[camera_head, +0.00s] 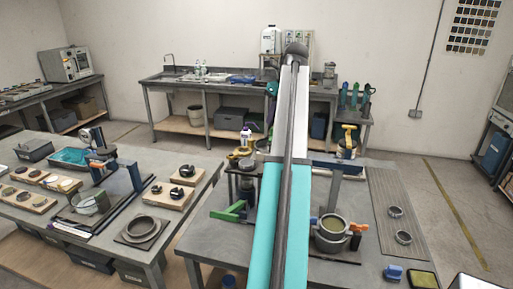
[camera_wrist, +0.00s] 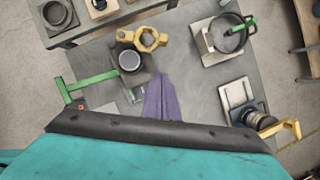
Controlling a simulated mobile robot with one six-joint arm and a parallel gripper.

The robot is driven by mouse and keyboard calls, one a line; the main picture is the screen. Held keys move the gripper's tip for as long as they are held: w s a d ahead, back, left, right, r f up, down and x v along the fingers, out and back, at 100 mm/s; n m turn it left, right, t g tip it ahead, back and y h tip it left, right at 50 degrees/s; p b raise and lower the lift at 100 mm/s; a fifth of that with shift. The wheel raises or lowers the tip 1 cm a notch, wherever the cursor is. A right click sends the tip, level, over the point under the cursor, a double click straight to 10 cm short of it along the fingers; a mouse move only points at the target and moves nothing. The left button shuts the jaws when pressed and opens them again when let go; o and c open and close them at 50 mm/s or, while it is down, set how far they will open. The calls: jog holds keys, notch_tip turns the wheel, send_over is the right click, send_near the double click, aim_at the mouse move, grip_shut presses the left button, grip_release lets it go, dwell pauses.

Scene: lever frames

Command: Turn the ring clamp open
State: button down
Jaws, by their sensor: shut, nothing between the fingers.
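The ring clamp (camera_head: 332,232) looks to be the grey ring around a round pot on the near right of the middle bench, in the head view. It has a blue piece at its left and an orange handle (camera_head: 357,228) at its right. I cannot tell how far it is turned. My gripper (camera_wrist: 161,80) seems to be the tapered purple shape in the wrist view, shut and empty, over the bench and apart from the clamp. In the head view my arm hides the gripper.
A green lever (camera_head: 228,212) and a yellow ring-shaped fitting (camera_head: 240,155) stand left of my arm. A yellow-handled fixture (camera_head: 348,140) stands at the back right. A second bench (camera_head: 185,222) is across a gap on the left.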

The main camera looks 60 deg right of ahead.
notch_tip(320, 180, down, 3)
jog(key=shift+r+b, duration=0.1)
jog(key=shift+b, duration=0.75)
jog(key=w+d+f+p, duration=0.1)
jog(key=w+f+p, duration=0.3)
jog(key=w+f, duration=0.3)
jog(key=shift+x, duration=1.2)
jog(key=shift+s+d, duration=0.25)
jog(key=shift+d, duration=0.15)
